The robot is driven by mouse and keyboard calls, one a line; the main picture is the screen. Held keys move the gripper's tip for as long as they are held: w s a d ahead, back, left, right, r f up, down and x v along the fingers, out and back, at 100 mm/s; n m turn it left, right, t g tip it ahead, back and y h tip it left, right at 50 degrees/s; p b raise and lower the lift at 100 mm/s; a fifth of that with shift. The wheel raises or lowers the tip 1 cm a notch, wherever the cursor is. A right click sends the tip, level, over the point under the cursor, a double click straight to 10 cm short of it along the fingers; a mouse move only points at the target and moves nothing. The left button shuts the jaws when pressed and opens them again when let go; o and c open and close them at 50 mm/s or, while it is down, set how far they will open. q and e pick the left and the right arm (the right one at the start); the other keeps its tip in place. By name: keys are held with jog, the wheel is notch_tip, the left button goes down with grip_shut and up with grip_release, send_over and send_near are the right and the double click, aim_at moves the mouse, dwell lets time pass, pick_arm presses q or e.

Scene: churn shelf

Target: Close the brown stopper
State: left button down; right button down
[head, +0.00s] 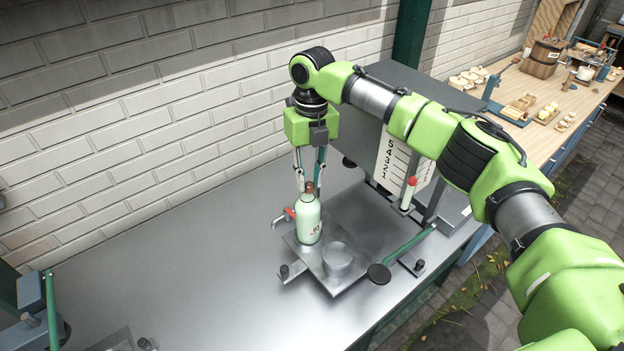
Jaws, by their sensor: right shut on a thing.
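A pale green bottle (308,222) with dark lettering stands upright on a metal plate (345,283) on the bench. The brown stopper (309,188) shows at the top of its neck. My right gripper (308,184) points down from above and is shut on the brown stopper, with its fingers at either side of the bottle's top. How far the stopper sits in the neck is too small to tell. My left gripper is not in view.
A round metal cup (337,259) is right of the bottle. A red-handled tap (288,214) is at its left. A lever (408,246) with a black knob and a grey box with a number scale (398,160) stand to the right.

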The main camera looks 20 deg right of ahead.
jog(key=shift+w+a+f+g, duration=0.1)
jog(key=shift+w+a+g, duration=0.05)
jog(key=shift+g, duration=0.25)
jog(key=shift+h, duration=0.3)
jog(key=c, duration=2.1)
grip_release()
jog(key=shift+f, duration=0.1)
jog(key=shift+o, duration=1.4)
jog(key=shift+w, duration=0.15)
jog(key=shift+r, duration=0.2)
notch_tip(320, 180, up, 12)
jog(key=w, duration=0.2)
jog(key=shift+f, duration=0.25)
